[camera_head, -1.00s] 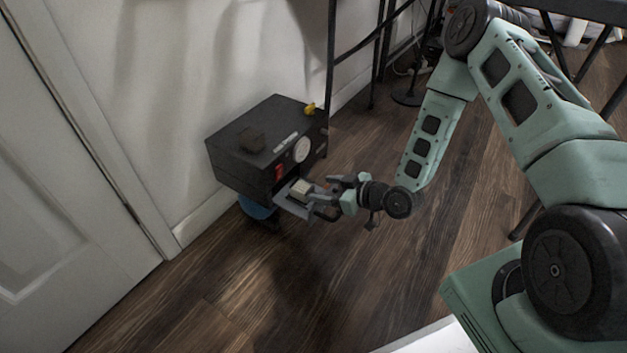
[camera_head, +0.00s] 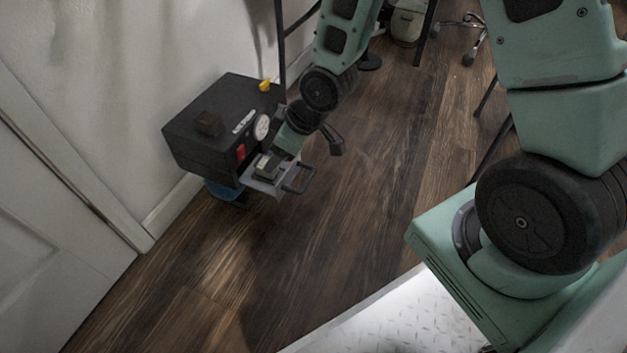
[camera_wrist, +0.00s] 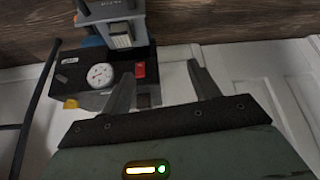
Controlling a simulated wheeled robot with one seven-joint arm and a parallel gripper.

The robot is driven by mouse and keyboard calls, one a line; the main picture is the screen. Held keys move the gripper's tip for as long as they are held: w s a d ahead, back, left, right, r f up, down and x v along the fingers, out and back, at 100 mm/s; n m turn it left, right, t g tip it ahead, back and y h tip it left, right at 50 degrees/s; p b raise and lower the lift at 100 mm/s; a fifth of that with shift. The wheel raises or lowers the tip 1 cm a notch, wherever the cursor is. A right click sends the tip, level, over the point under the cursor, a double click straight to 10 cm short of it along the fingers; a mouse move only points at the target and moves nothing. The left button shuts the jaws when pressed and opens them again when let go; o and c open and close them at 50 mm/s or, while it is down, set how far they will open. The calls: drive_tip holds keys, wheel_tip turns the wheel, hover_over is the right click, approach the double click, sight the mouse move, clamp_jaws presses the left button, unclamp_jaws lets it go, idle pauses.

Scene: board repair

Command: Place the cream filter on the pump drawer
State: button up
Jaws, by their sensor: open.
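The black pump box (camera_head: 215,125) stands low by the wall with its grey drawer (camera_head: 272,187) pulled out at the front. The cream filter (camera_head: 262,163) lies on the drawer, partly hidden by my gripper. In the wrist view the ribbed filter (camera_wrist: 121,40) sits on the drawer (camera_wrist: 108,8), beyond and left of my open fingers. My gripper (camera_wrist: 160,69) is open with nothing between its fingertips.
The drawer has a dark handle (camera_head: 300,180). A white door (camera_head: 50,220) is at left; the wooden floor in front is clear.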

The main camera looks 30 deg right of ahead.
drive_tip(key=s+a+r+g+h, duration=0.1)
drive_tip(key=s+a+r+g, duration=0.1)
drive_tip(key=s+r, duration=0.5)
drive_tip(key=s+a+r+m+g+h, duration=0.1)
drive_tip(key=s+a+r+g+h, duration=0.1)
drive_tip(key=s+r, duration=0.6)
drive_tip(key=s, duration=0.7)
drive_tip(key=shift+a+r, duration=0.1)
wheel_tip(320, 180, up, 45)
drive_tip(key=p, duration=4.5)
drive_tip(key=shift+c, duration=0.3)
